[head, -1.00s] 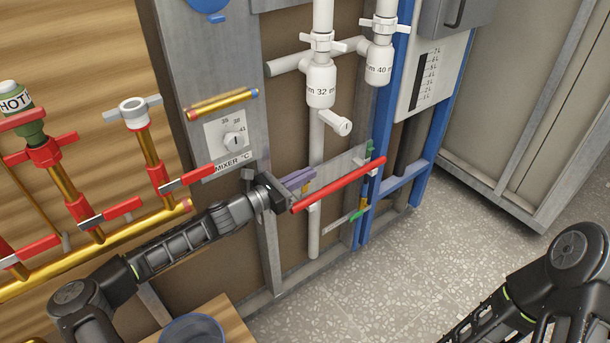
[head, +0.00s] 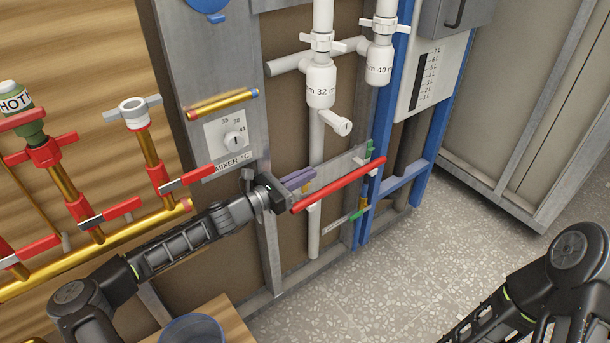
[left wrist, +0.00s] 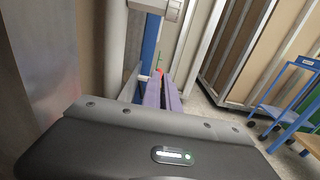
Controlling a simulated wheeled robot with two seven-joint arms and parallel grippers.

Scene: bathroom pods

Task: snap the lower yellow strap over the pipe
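A red pipe (head: 340,185) runs slantwise across a grey plate beside the blue post. Near its far end is an upper strap piece, yellow with a green end (head: 370,146). Lower down, a small yellow strap piece (head: 362,203) with a green end (head: 356,215) sits against the post, below the pipe and apart from it. My left gripper (head: 311,176) has purple fingers lying close together, just above the pipe's near end. The fingers also show in the left wrist view (left wrist: 162,92), with no object visible between them. My right gripper is out of view.
White pipes (head: 315,148) hang behind the plate. Gold pipes (head: 150,228) with red valves are at left, beside a mixer panel (head: 231,142). A wooden stool top with a blue-grey bowl (head: 190,330) is low in front. The speckled floor at right is clear.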

